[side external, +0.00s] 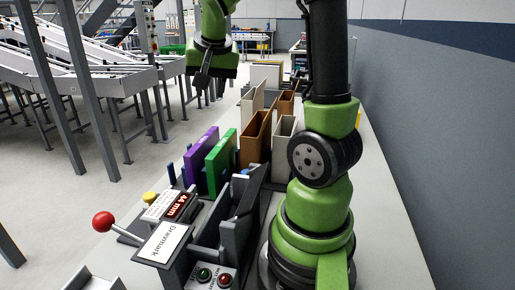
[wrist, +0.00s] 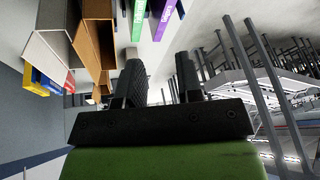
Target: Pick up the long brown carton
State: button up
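A long brown carton (side external: 252,146) stands upright in the row on the bench, between a green carton (side external: 221,160) and a pale one (side external: 284,132). A smaller brown piece (side external: 287,103) shows behind it. In the wrist view a brown carton (wrist: 97,34) stands at the upper left, beside a white one (wrist: 50,55). My gripper (side external: 208,86) hangs above and left of the row in the side view, clear of the cartons. In the wrist view its two dark fingers (wrist: 162,80) are apart, with nothing between them.
A purple carton (side external: 201,155) stands left of the green one, near blue posts. A machine with a red-knobbed lever (side external: 103,222), a "44 mm" display (side external: 179,206) and buttons (side external: 214,276) is in front. Grey conveyors (side external: 90,75) stand left; a wall (side external: 440,150) is right.

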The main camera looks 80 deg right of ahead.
jog(key=s+d+f+m+g+h, duration=0.1)
jog(key=s+d+f+m+g, duration=0.1)
jog(key=d+f, duration=0.35)
jog(key=s+d+f+m+g, duration=0.1)
jog(key=s+d+f+m, duration=0.15)
jog(key=d, duration=0.65)
send_over(250, 128)
jog(key=a, duration=0.2)
notch_tip(250, 128, down, 4)
jog(key=shift+x, duration=2.75)
jog(key=shift+r, duration=0.1)
grip_shut()
